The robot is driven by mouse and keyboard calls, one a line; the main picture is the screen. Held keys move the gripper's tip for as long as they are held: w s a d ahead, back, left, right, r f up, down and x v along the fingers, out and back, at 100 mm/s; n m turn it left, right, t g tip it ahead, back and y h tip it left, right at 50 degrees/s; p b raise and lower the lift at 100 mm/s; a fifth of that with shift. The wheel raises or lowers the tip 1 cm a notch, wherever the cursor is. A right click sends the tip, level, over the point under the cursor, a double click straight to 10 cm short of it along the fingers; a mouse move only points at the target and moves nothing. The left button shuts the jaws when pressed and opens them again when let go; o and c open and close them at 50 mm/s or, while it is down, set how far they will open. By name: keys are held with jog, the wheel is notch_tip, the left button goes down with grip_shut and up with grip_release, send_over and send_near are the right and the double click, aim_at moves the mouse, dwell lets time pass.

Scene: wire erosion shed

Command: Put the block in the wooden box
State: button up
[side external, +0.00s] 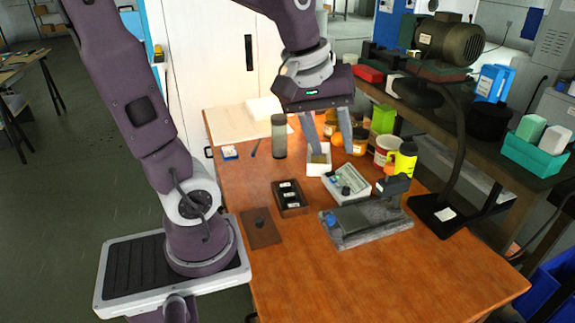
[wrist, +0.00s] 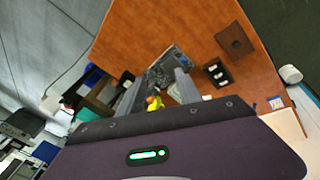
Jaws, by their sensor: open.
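My gripper (side external: 332,124) is open, fingers pointing down, above a small pale open-topped container (side external: 318,170). A tan block-like piece (side external: 318,158) shows at that container near the left fingertip. I cannot tell whether it is inside, or whether the finger touches it. A dark brown box (side external: 290,211) holding black pieces with white marks stands to the left in front; it may be the wooden box. It also shows in the wrist view (wrist: 217,73). In the wrist view the two fingers of my gripper (wrist: 157,84) are spread apart. The tan piece is not clear there.
A grey device (side external: 346,183) and a machine on a grey plate (side external: 365,228) stand right of the brown box. A brown plate with a knob (side external: 262,228) lies front left. A grey cylinder (side external: 279,137) stands behind. The table's front (side external: 400,280) is clear.

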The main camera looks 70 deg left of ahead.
jog(key=s+d+m+t, duration=0.1)
jog(key=s+d+m, duration=0.5)
jog(key=s+m, duration=0.4)
jog(key=shift+r+m+t, duration=0.35)
jog(key=shift+m+t, duration=0.05)
jog(key=shift+m, duration=0.2)
